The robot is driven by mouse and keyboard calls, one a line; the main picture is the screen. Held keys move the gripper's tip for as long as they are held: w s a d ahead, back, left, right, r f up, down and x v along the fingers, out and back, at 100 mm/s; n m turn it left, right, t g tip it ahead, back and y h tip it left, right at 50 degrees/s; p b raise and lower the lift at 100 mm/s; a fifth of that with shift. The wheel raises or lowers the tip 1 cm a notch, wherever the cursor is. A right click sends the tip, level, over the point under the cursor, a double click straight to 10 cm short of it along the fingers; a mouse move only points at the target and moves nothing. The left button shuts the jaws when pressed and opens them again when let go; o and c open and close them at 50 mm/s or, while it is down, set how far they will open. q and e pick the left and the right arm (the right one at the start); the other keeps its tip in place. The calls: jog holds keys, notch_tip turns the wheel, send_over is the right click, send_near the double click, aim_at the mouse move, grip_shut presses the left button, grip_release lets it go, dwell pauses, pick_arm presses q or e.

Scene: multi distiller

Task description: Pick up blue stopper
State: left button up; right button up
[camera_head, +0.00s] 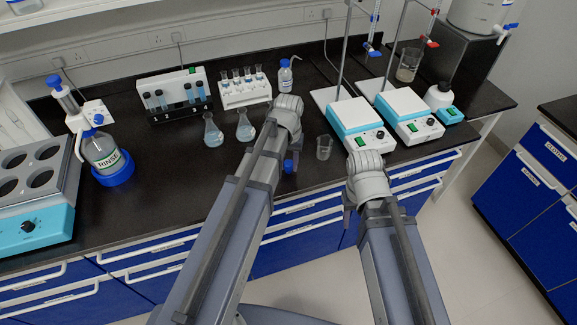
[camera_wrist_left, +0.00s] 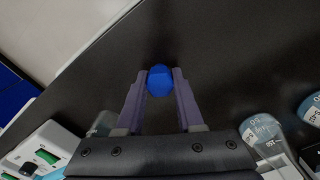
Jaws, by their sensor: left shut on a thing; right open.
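The blue stopper (camera_wrist_left: 159,80) is held between the two fingertips of my left gripper (camera_wrist_left: 160,82) in the left wrist view. In the head view the blue stopper (camera_head: 288,166) shows just below my left gripper (camera_head: 290,153), over the black bench top near its front edge. I cannot tell whether it touches the bench. My right gripper (camera_head: 349,206) hangs beside the bench's front edge, open and away from the stopper; its fingers are partly hidden by the arm.
A small glass beaker (camera_head: 324,148) stands just right of the stopper. Two flasks (camera_head: 213,132) (camera_head: 245,128) stand to the left. Teal-and-white hotplates (camera_head: 360,123) (camera_head: 409,115) are to the right. A RINSE bottle (camera_head: 104,152) is far left. The bench between it and the flasks is clear.

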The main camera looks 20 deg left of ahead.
pick_arm(q)
grip_shut()
jog(key=shift+r, duration=0.1)
pick_arm(e)
jog(key=shift+r, duration=0.1)
